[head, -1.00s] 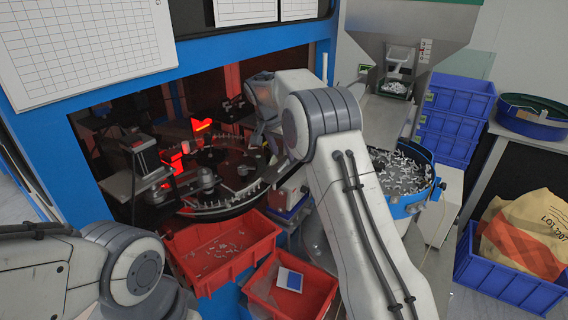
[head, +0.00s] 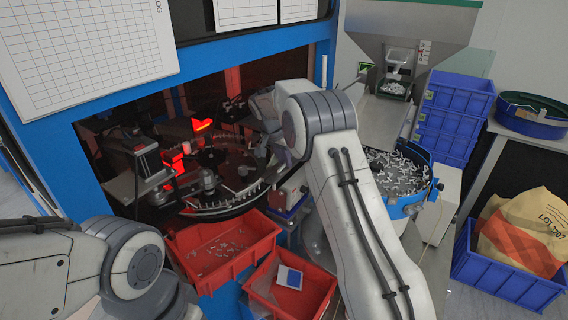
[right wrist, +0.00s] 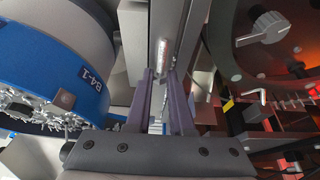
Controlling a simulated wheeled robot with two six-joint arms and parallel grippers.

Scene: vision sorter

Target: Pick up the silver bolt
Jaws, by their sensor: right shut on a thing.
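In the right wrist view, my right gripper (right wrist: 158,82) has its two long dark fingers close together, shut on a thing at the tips. A small bright silver piece (right wrist: 162,52), which looks like the silver bolt, shows at and just beyond the fingertips, lying along a grey rail. Its lower end is hard to make out between the fingers. In the head view, my right arm's own links hide the fingertips and the bolt. My left arm shows at the lower left of the head view, but its gripper is out of frame.
The blue-rimmed bowl (head: 409,209) of metal parts is to the right in the head view. The dark rotary disc (head: 228,160) with parts around its edge is left of my right arm. Red bins (head: 185,243) (head: 322,290) stand in front. Blue crates (head: 447,125) are stacked at right.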

